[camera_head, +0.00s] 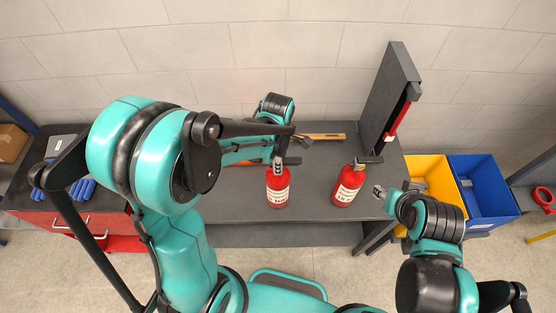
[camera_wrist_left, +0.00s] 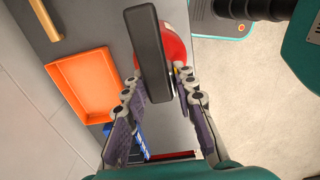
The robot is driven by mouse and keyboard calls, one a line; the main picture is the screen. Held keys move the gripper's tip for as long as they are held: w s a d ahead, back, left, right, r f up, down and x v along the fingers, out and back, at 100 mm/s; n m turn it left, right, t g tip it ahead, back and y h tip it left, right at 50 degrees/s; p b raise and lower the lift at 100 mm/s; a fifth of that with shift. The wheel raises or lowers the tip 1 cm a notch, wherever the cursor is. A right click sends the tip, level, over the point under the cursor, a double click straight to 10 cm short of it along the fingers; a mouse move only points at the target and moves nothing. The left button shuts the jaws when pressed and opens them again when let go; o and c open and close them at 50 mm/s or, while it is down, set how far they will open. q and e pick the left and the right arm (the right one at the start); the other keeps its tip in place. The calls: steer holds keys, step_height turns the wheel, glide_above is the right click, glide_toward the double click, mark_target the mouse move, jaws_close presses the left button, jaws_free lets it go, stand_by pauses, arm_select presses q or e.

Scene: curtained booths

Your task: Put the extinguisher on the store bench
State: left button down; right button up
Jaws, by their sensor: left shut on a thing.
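A red extinguisher (camera_head: 278,187) with a white label and black handle is upright at the grey bench (camera_head: 235,208), near its front edge; I cannot tell if its base touches the top. My left gripper (camera_head: 281,153) is shut on it near its neck. In the left wrist view the red extinguisher (camera_wrist_left: 176,48) is between the fingers of the left gripper (camera_wrist_left: 163,88), its black handle in front and hiding part of it. A second red extinguisher (camera_head: 348,187) stands to the right, slightly tilted in the picture. My right gripper (camera_head: 379,192) is just right of it, fingers too small to judge.
An orange tray (camera_wrist_left: 84,84) lies on the bench. A dark upright panel (camera_head: 388,95) stands at the bench's right end. Yellow (camera_head: 437,172) and blue (camera_head: 484,190) bins are right of the bench. A red drawer cabinet (camera_head: 75,222) is at left.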

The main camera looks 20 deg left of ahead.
arm_select(q)
steer(key=shift+f, duration=0.2)
steer(key=c, duration=1.2)
jaws_free()
steer(key=shift+r, duration=0.1)
steer(key=shift+r, duration=0.1)
